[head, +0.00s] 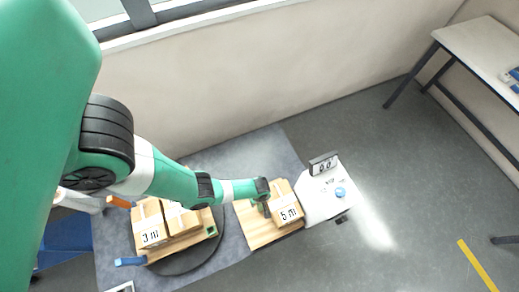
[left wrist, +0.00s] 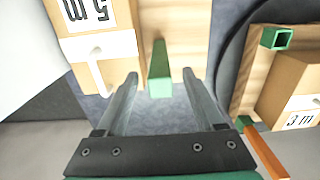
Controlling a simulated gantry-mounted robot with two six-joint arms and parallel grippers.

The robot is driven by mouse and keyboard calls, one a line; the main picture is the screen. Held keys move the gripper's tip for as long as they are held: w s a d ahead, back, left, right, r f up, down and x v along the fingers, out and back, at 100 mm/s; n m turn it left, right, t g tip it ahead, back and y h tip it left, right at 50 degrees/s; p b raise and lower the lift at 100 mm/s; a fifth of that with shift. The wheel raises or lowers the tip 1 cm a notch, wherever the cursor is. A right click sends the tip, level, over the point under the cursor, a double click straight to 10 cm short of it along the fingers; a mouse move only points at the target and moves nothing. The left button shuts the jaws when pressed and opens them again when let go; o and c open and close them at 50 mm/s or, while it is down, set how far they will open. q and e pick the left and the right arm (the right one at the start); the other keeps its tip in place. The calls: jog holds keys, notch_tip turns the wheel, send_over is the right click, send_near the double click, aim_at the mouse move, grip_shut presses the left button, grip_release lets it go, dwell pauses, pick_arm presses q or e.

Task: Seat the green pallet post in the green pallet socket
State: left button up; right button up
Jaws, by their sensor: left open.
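The green pallet post (left wrist: 160,85) stands at the edge of the wooden pallet that carries the "5 m" box. In the left wrist view my left gripper (left wrist: 160,76) is open, with its fingertips on either side of the post and gaps showing. In the head view my left gripper (head: 265,200) is beside the "5 m" box (head: 286,212), and the post is hard to make out there. The green pallet socket (left wrist: 277,38) is a square hollow on the other pallet; it also shows in the head view (head: 211,231). My right gripper is not in view.
The other pallet (left wrist: 250,75) carries "3 m" boxes (head: 152,234) and rests on a dark round plate (head: 181,264). An orange bar (left wrist: 266,152) and a blue bar (head: 130,261) lie beside it. A white stand (head: 318,202) is right of the "5 m" pallet.

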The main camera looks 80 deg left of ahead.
pick_arm(q)
jog(key=shift+f, duration=0.1)
notch_tip(320, 180, down, 5)
jog(key=b, duration=0.4)
jog(key=shift+a+b, duration=0.15)
jog(key=shift+b, duration=0.25)
grip_shut()
dwell(0.9)
